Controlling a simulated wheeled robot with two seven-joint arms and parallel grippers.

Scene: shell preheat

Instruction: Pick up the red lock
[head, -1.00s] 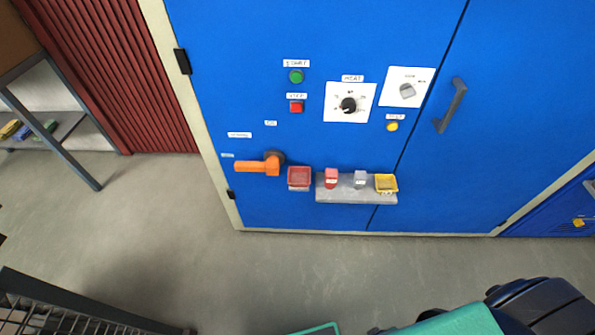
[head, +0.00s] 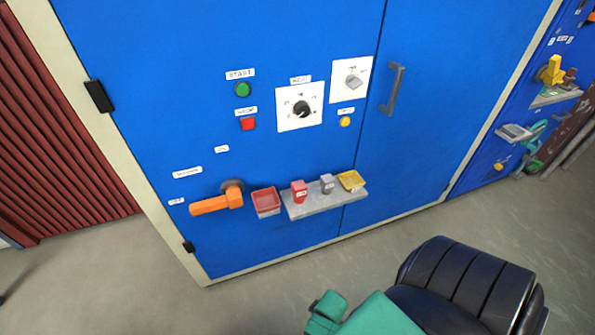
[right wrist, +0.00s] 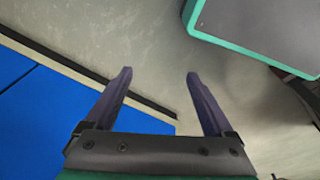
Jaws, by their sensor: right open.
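The red lock (head: 299,192) stands on a small grey shelf (head: 322,204) fixed low on the front of the blue cabinet. A grey lock (head: 327,184) stands to its right on the same shelf. My right gripper (right wrist: 160,85) is open and empty in the right wrist view, over bare floor with the blue cabinet's lower edge to its left. The red lock is not in that view. In the head view a teal and black part of my own arm is at the bottom, well apart from the lock. My left gripper is not in view.
An orange handle (head: 217,203) sticks out farther left. Buttons and dials are above. The floor before the cabinet is free.

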